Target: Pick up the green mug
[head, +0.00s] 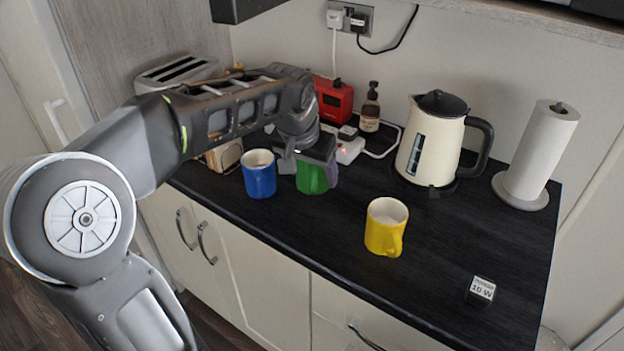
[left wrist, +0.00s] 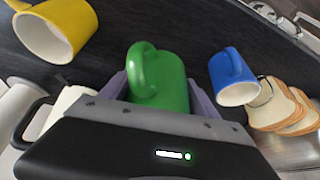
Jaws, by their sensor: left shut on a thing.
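The green mug (head: 312,178) stands on the dark worktop (head: 310,225) between the blue mug and the yellow mug. My left gripper (head: 316,168) reaches over it from above and is shut on it. In the left wrist view the green mug (left wrist: 158,82) sits between the two fingers (left wrist: 157,92), with its handle toward the camera's upper left. The gripper hides the mug's top in the head view. I cannot tell whether its base touches the worktop. My right gripper is in neither view.
The blue mug (head: 259,175) is close on the left. The yellow mug (head: 385,228) is front right. A cream kettle (head: 430,150), a paper towel roll (head: 540,150), a soap bottle (head: 370,110) and a red box (head: 335,100) stand behind. A small 10 W block (head: 481,290) lies near the front edge.

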